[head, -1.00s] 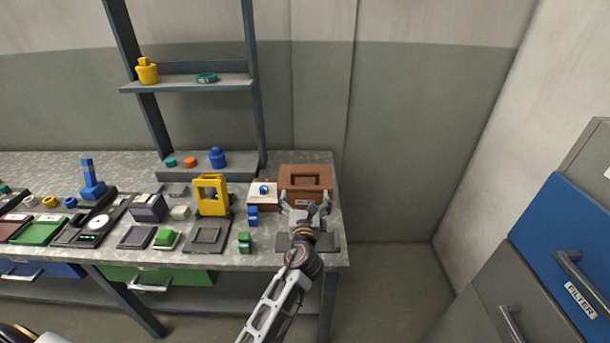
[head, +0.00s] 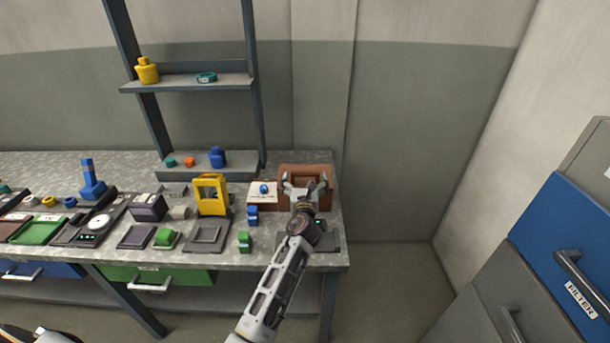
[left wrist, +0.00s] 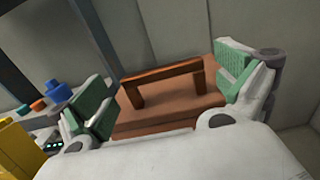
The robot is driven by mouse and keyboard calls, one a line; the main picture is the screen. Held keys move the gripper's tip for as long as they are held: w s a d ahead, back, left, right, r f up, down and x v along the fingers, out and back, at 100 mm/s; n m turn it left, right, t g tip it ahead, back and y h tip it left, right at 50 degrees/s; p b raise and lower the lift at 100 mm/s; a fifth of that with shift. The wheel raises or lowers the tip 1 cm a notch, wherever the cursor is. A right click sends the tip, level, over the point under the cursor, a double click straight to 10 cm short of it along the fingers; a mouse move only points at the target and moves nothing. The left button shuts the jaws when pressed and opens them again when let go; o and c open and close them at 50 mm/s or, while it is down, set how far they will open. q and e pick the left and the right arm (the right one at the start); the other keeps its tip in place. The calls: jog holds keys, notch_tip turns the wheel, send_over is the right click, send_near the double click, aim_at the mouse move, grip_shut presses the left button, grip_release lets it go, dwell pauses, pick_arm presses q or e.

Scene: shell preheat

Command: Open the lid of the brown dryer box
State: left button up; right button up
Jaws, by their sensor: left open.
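The brown dryer box (head: 290,171) stands at the right end of the workbench, partly hidden behind my left gripper in the head view. In the left wrist view, its brown lid (left wrist: 190,106) carries a raised bar handle (left wrist: 165,71). My left gripper (head: 306,184) is open in front of the box. In the left wrist view, its green-padded fingers (left wrist: 163,88) stand wide apart on either side of the handle, and I see nothing between them in its grip. I cannot tell whether a finger touches the box. My right gripper is not in view.
A white-topped block with a blue piece (head: 263,189) stands left of the box. A yellow frame (head: 211,195) and blue and green pieces stand further left. The wall (head: 320,130) is close behind. A blue drawer cabinet (head: 560,230) is at the right.

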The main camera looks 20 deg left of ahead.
aim_at(305, 175)
pick_arm(q)
jog(key=shift+x, duration=1.3)
jog(key=shift+w, duration=0.25)
jog(key=shift+c, duration=0.3)
jog(key=c, duration=1.1)
jog(key=shift+c, duration=0.2)
jog(key=shift+r, duration=0.1)
